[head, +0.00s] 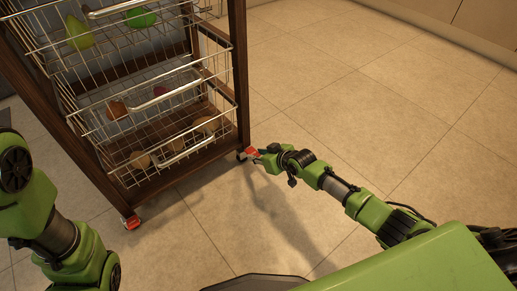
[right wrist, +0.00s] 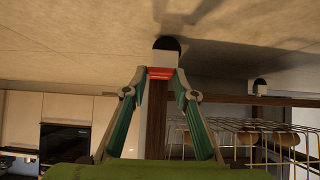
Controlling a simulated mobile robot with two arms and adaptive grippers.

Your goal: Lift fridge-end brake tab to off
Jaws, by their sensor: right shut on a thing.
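A wooden trolley with wire baskets stands on the floor in the head view. At its right lower corner is a caster with a red brake tab (head: 250,152); the tab (right wrist: 160,73) also shows in the right wrist view. My right gripper (head: 257,153) is at this caster, its fingers (right wrist: 160,76) closed in on either side of the red tab. The black wheel (right wrist: 167,44) shows just beyond the tab. Another red brake tab (head: 131,222) is at the trolley's left lower corner, with no gripper at it. My left arm shows at the left, but its gripper does not.
Wire baskets (head: 150,115) hold several fruit and vegetables, and wooden posts (head: 239,75) frame them. The tiled floor (head: 330,95) right of the trolley is clear. The right wrist view is upside down and shows cabinets and a dark oven-like front (right wrist: 62,144).

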